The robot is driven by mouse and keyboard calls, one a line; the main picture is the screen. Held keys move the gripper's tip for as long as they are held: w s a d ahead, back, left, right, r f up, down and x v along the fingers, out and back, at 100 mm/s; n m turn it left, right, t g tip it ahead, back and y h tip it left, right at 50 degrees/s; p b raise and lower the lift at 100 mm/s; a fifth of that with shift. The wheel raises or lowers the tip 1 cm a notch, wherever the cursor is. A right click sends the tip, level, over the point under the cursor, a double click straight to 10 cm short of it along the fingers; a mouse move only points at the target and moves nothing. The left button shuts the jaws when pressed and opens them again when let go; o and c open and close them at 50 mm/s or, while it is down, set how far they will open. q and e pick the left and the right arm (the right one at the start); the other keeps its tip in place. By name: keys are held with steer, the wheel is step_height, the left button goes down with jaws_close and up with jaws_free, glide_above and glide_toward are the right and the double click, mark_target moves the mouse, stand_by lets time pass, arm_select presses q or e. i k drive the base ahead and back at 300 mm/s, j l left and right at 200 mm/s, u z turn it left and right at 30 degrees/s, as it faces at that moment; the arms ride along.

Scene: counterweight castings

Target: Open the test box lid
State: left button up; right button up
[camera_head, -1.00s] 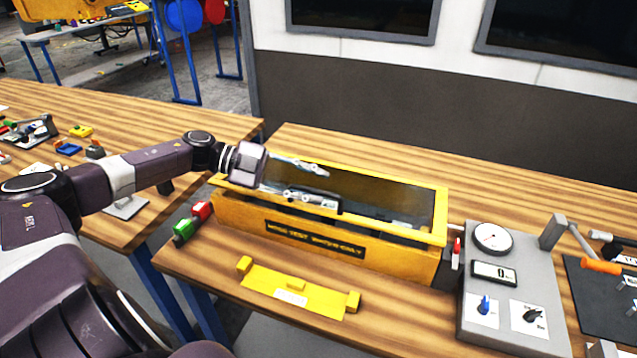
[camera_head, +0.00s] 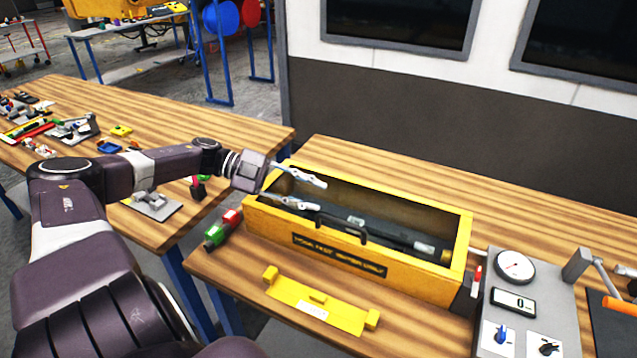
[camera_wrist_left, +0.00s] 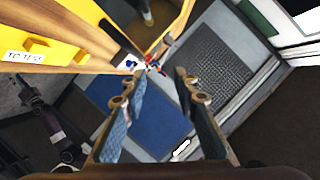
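The yellow test box (camera_head: 350,262) stands on the wooden bench. Its top looks open, and I see no lid frame over it. Inside lies a long dark part with pale blocks (camera_head: 395,236). A black handle (camera_head: 342,229) shows near the front wall; I cannot tell what it is fixed to. My left gripper (camera_head: 312,194) is over the box's left end, fingers spread and nothing between them. The left wrist view also shows its fingers apart (camera_wrist_left: 155,92), with yellow surfaces at the upper left. My right gripper is not in view.
A yellow plate with raised blocks (camera_head: 318,304) lies before the box. A red and green part (camera_head: 223,228) is at its left end. A grey gauge panel (camera_head: 527,300) stands close on the right. Bare bench lies behind the box.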

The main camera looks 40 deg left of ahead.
mark_target(455, 273)
steer(key=k, duration=1)
